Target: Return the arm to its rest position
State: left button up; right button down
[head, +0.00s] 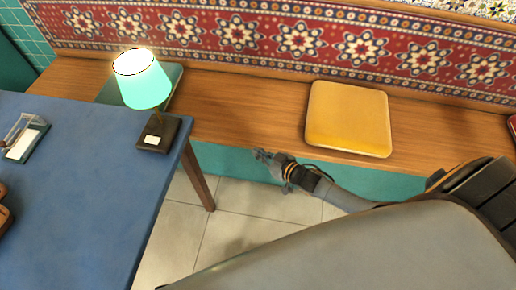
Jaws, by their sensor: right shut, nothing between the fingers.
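My right gripper (262,156) is at the middle of the head view, just in front of the wooden bench edge and right of the blue table. It is shut and empty. Its arm reaches in from the right, past my grey body at the lower right. It looks apart from the table and the cushion. My left gripper is not in view. No samovar or teapot shows in this view.
A blue table (75,215) fills the left, with a lit lamp (142,82) near its corner. A wooden bench (240,110) with a yellow cushion (347,118) runs along the back. Tiled floor (235,215) is clear between the table and my body.

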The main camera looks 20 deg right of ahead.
jog(key=s+d+f+m+g+h+p, duration=0.1)
jog(key=s+d+f+g+h, duration=0.15)
jog(key=s+f, duration=0.75)
jog(key=s+d+f+m+g+h+p, duration=0.15)
jog(key=s+f+g, duration=0.25)
jog(key=s+f, duration=0.55)
pick_arm(q)
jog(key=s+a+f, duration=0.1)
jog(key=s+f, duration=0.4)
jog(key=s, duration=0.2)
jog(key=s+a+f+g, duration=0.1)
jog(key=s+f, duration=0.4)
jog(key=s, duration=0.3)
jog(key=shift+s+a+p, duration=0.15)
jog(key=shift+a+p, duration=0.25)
jog(key=shift+p, duration=0.05)
pick_arm(e)
jog(key=s+a+f+g, duration=0.1)
jog(key=s+f+g, duration=0.1)
jog(key=s, duration=0.9)
jog(key=s+a+f+g+h, duration=0.1)
jog(key=s+f+g, duration=0.2)
jog(key=s, duration=0.8)
notch_tip(320, 180, down, 3)
jog(key=shift+s+a+r, duration=0.2)
jog(key=shift+s+a, duration=0.2)
jog(key=shift+n, duration=0.25)
